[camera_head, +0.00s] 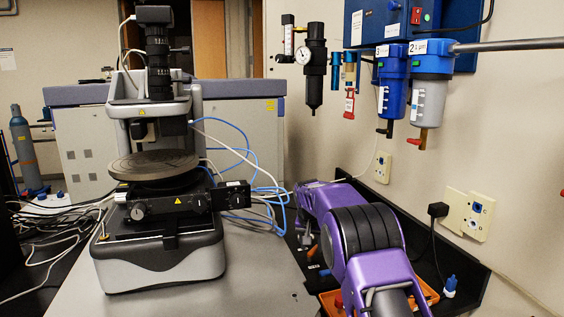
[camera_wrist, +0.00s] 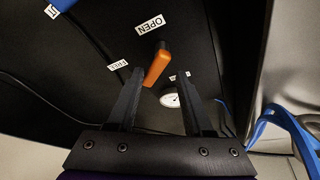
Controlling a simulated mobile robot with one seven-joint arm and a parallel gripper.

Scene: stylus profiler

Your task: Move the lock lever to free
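The orange lock lever (camera_wrist: 157,66) shows in the wrist view on a dark panel, tilted with its upper end to the right. A label reading FREE (camera_wrist: 118,65) lies to its left, and a small label (camera_wrist: 180,75), too small to read, lies to its right. My gripper (camera_wrist: 160,73) is open, its two dark fingers on either side of the lever. The lever's lower part is near the left finger; I cannot tell whether they touch. A clear gap is on the right. In the head view my purple arm hides the gripper.
A blue hose (camera_wrist: 285,120) is at the right of the wrist view. In the head view the stylus profiler (camera_head: 160,250) stands left of my arm, and wall filters (camera_head: 430,95) hang above right.

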